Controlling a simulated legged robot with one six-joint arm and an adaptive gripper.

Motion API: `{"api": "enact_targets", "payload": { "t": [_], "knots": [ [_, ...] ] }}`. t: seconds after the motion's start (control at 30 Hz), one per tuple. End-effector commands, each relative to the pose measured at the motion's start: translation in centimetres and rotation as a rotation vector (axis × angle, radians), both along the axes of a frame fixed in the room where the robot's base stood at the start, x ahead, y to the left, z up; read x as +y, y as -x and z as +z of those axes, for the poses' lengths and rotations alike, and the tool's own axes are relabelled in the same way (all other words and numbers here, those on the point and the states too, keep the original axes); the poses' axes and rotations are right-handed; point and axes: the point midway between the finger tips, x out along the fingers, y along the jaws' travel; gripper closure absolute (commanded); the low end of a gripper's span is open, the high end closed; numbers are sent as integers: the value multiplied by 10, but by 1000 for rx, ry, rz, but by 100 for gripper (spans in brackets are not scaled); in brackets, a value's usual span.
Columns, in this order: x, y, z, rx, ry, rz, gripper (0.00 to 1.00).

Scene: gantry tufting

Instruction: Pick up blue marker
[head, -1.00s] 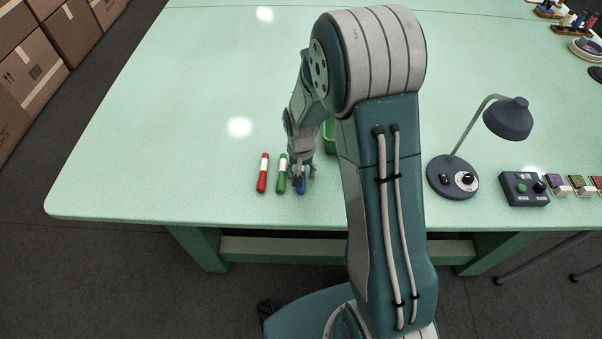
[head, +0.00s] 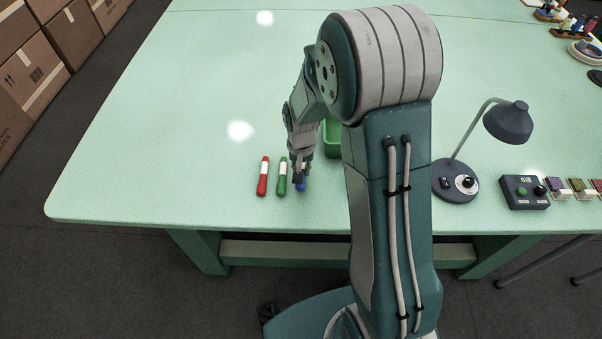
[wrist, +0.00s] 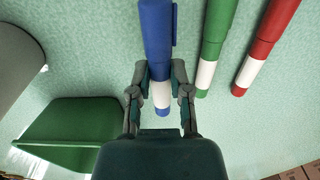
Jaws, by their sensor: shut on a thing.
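The blue marker (wrist: 157,38) has a white band and lies between the two fingers of my gripper (wrist: 160,88) in the wrist view. The fingers are shut on it around the white band. In the head view, the blue end of the marker (head: 301,187) shows just below my gripper (head: 300,174), and the rest is hidden by the fingers. I cannot tell for sure whether the marker is clear of the table.
A green marker (head: 282,180) and a red marker (head: 263,177) lie to the left on the table (head: 150,170). A green bin (head: 331,140) stands behind my gripper, partly hidden by my arm. A desk lamp (head: 507,122) and a button box (head: 524,191) are at the right.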

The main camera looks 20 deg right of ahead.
Motion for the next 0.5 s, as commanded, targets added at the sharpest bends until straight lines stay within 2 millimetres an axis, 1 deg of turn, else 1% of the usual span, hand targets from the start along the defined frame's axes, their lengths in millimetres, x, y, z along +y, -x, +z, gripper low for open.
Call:
{"api": "enact_targets", "payload": {
  "t": [0.03,0.5],
  "knots": [
    [-1,0,9,-3,0,-1,100],
    [-31,35,61,-1,0,-2,100]
  ]
}}
